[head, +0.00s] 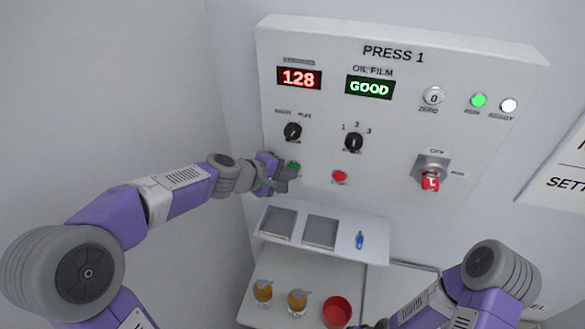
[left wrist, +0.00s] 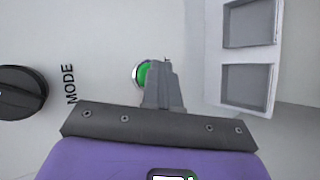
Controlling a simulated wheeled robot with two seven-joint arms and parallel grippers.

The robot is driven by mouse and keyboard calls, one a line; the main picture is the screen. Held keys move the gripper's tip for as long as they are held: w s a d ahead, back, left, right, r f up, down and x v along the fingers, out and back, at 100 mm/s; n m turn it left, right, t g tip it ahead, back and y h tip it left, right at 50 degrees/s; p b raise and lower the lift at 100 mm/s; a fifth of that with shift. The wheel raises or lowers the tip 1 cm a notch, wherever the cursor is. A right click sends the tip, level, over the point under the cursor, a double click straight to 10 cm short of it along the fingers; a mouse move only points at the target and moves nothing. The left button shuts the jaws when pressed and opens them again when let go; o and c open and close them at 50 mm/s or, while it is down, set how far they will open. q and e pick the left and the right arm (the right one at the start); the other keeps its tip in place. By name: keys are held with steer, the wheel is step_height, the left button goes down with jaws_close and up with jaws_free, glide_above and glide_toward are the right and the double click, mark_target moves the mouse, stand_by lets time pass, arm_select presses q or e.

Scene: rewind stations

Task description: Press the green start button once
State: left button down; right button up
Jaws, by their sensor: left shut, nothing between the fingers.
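The green start button (head: 294,167) is on the lower left of the white PRESS 1 panel. In the left wrist view the button (left wrist: 141,74) shows as a green disc in a pale ring, partly covered by my fingers. My left gripper (head: 284,181) is shut and empty, its tips right by the button. In the left wrist view its closed fingers (left wrist: 162,88) overlap the button's right side; I cannot tell whether they touch it. My right arm comes in at the lower right; its gripper is mostly cut off at the bottom edge, so its fingers cannot be read.
The panel has a red button (head: 340,176), a black mode knob (head: 292,131), a selector (head: 354,142) and a red rotary switch (head: 430,181). The green RUN lamp (head: 479,100) looks lit. A shelf (head: 375,227) below holds two trays and a blue item. A red bowl (head: 337,311) stands lower.

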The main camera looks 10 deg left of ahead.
arm_select(q)
steer(key=shift+s, duration=0.8)
steer(key=shift+s+a+b, duration=0.15)
steer(key=shift+s+b, duration=0.65)
steer(key=shift+s, duration=1.7)
